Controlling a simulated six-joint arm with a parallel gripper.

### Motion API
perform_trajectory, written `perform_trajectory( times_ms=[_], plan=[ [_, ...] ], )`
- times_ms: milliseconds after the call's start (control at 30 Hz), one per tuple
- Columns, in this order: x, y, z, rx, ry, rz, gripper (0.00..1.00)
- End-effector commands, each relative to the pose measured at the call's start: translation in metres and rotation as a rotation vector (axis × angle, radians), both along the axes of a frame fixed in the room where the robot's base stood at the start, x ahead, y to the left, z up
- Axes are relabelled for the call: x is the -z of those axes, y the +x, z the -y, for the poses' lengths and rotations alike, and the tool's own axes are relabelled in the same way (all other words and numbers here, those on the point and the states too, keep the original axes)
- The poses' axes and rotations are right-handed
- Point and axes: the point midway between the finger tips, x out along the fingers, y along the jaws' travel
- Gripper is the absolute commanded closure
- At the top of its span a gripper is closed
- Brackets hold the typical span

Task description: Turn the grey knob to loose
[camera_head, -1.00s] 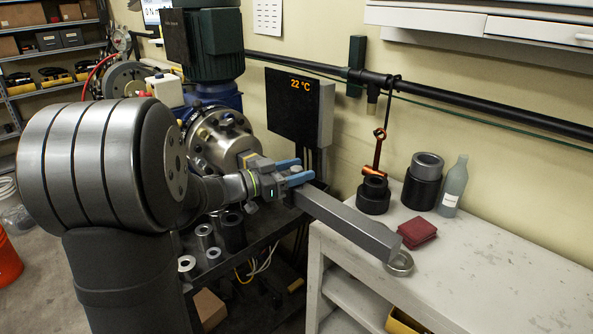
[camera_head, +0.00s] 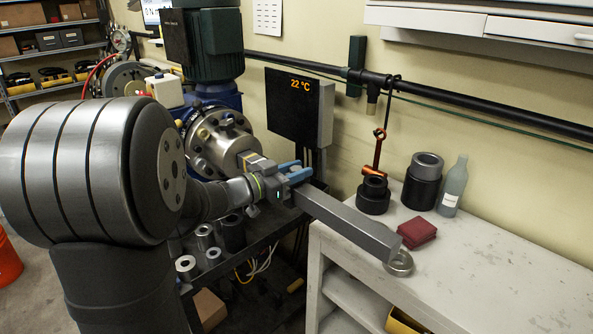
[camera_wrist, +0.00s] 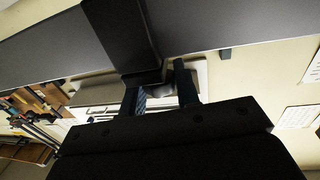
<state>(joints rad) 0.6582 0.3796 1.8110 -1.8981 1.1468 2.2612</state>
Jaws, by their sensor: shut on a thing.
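The grey knob (camera_head: 299,170) is small in the head view, near the left end of a long grey bar. It is mostly hidden by my gripper (camera_head: 293,171). The blue fingers of my gripper are shut on the knob, one on each side. In the wrist view, the dark fingers of my gripper (camera_wrist: 160,90) show with a pale grey piece between them, which seems to be the knob. Any marking for loose or tight cannot be made out.
The grey bar (camera_head: 350,226) reaches right over a white bench, ending in a ring (camera_head: 399,263). A flanged machine (camera_head: 218,143) stands behind my wrist.

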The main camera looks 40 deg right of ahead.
Motion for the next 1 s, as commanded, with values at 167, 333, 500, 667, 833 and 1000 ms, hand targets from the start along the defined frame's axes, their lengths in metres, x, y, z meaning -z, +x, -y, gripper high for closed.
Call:
perform_trajectory(
  times_ms=[167,333,500,667,833,1000],
  plan=[
    [0.0001,-0.0023,-0.0001,-0.138,0.001,-0.001,0.94],
    [-0.0002,-0.002,0.0,-0.26,0.0,-0.001,0.94],
    [0.0002,-0.0014,0.0001,-0.358,0.001,-0.002,0.94],
    [0.0004,-0.0013,0.0,-0.429,0.001,-0.002,0.94],
    [0.0004,-0.0006,0.0,-0.484,0.001,-0.001,0.94],
    [0.0002,-0.0004,-0.0001,-0.515,0.0,-0.001,0.94]
  ],
)
